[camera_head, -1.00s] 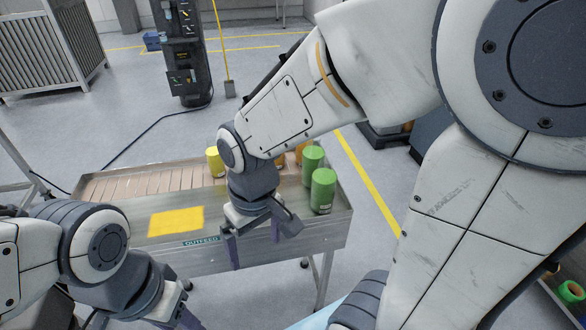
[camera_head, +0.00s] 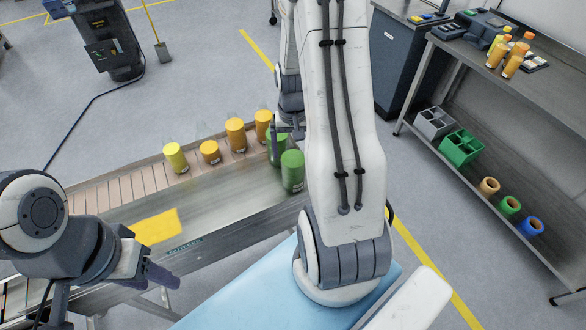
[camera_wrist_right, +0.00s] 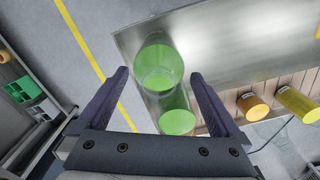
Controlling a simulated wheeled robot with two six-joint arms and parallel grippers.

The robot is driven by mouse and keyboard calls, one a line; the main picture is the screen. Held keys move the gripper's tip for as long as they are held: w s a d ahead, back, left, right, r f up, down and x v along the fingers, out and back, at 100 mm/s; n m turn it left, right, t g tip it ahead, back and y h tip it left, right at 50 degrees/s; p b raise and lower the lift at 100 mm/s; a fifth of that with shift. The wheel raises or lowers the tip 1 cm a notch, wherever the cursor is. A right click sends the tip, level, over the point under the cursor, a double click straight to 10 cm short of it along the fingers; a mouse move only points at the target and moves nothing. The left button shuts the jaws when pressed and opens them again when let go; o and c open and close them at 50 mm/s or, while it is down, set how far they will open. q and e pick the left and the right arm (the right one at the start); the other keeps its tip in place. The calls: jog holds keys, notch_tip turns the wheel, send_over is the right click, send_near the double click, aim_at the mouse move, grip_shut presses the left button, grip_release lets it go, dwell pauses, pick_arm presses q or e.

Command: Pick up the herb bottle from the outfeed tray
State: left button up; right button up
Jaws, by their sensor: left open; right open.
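Two green bottles stand upright at the right end of the outfeed tray (camera_head: 225,222). The front green bottle (camera_head: 292,172) is in clear view; the rear green bottle (camera_head: 276,155) is partly hidden by my right gripper (camera_head: 287,131). In the right wrist view both green bottles (camera_wrist_right: 158,55) (camera_wrist_right: 177,121) appear between the spread fingers of my right gripper (camera_wrist_right: 158,76). That gripper is open and holds nothing; I cannot tell whether a finger touches a bottle. My left gripper (camera_head: 112,288) is open and empty at the tray's front left. No herb label is readable.
A yellow bottle (camera_head: 175,158) and several orange bottles (camera_head: 209,152) stand along the tray's back edge, left of the green ones. A yellow patch (camera_head: 155,227) marks the tray. At right, a workbench (camera_head: 470,62) holds more bottles, with bins (camera_head: 461,147) and coloured rings below.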

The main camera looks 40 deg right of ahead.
jog(key=shift+a+f, duration=0.1)
jog(key=shift+f, duration=0.45)
notch_tip(320, 180, down, 3)
jog(key=shift+s+f+p, duration=0.1)
jog(key=shift+p, duration=0.8)
jog(key=shift+f, duration=0.65)
grip_shut()
